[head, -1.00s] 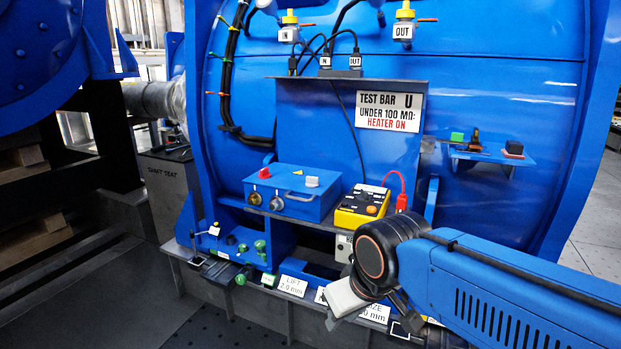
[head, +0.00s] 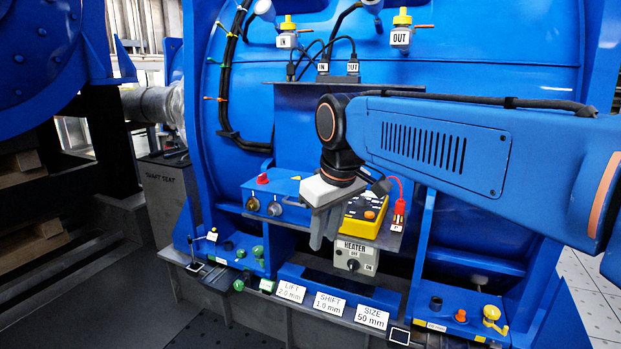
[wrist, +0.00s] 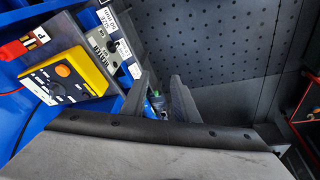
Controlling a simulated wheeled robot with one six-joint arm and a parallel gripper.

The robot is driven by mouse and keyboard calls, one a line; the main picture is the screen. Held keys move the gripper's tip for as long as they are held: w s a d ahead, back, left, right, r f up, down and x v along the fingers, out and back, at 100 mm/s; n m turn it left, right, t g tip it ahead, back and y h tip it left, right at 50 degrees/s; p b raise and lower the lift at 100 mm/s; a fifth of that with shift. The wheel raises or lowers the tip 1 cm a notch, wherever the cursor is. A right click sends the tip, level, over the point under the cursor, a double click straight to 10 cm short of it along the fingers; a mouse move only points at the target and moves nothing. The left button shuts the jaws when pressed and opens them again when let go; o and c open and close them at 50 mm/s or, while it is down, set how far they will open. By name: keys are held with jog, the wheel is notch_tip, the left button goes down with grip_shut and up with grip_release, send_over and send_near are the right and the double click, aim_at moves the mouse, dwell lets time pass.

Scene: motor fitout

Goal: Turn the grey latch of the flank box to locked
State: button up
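A blue box (head: 288,211) with a red button on top and two round knobs on its front stands on the ledge. Its left knob (head: 253,204) looks brass and its right knob (head: 275,209) grey. My gripper points down in front of the ledge. In the wrist view its two fingers (wrist: 163,90) are apart with nothing held between them.
A yellow meter (head: 364,209) with a red lead sits right of my gripper. The grey heater switch box (head: 355,256) is just below it. Labelled plates such as LIFT (head: 290,291) line the lower front edge. Green knobs (head: 240,285) stand at lower left. Open floor lies in front.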

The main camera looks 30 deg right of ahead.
jog(key=w+d+r+n+g, duration=0.25)
jog(key=w+d+r, duration=0.25)
jog(key=w+r, duration=0.6)
jog(key=w+d+r+n+g, duration=0.1)
jog(key=w+d+r+n, duration=0.25)
jog(key=w+r, duration=0.7)
jog(key=shift+m, duration=0.3)
jog(key=f, duration=0.6)
jog(key=w+f, duration=0.1)
jog(key=f, duration=1.1)
jog(key=shift+w+d+f, duration=0.3)
jog(key=shift+w, duration=0.1)
grip_shut()
